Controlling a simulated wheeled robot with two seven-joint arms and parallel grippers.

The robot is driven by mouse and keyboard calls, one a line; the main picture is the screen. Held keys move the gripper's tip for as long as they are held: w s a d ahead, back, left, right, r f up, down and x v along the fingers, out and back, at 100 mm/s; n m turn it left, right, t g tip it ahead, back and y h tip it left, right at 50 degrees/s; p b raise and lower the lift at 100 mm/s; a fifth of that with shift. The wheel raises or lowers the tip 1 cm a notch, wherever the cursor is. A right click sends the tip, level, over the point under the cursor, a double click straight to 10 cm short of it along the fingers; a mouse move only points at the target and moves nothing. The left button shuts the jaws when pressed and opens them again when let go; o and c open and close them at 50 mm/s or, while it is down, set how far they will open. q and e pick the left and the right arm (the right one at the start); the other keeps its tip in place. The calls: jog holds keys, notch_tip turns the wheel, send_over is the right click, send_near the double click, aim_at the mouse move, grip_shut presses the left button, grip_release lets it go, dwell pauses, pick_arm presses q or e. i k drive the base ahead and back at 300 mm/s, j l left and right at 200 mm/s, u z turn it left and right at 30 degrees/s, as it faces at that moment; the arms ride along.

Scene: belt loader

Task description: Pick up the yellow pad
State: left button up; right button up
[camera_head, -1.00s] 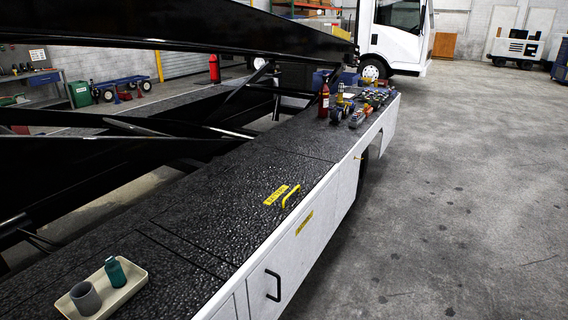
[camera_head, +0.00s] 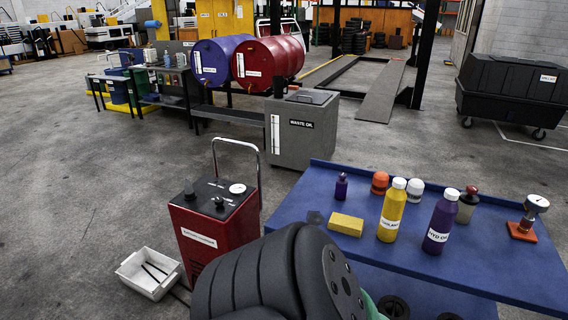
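The yellow pad (camera_head: 346,225) is a small rectangular block. It lies flat on the blue table (camera_head: 470,268), close to the table's left edge. Nothing covers its top. A yellow bottle (camera_head: 392,210) with a white cap stands just to its right. A small purple bottle (camera_head: 341,186) stands behind it. Neither of my grippers is in view.
A dark purple bottle (camera_head: 440,222), a gauge on a red base (camera_head: 523,231) and several other containers share the table. A red cart (camera_head: 212,228) and white bin (camera_head: 149,275) stand left. A large black ribbed object (camera_head: 270,272) fills the bottom middle. Open floor lies left.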

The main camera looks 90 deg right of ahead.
aim_at(346, 225)
jog(key=k+z, duration=0.1)
jog(key=z, duration=3.05)
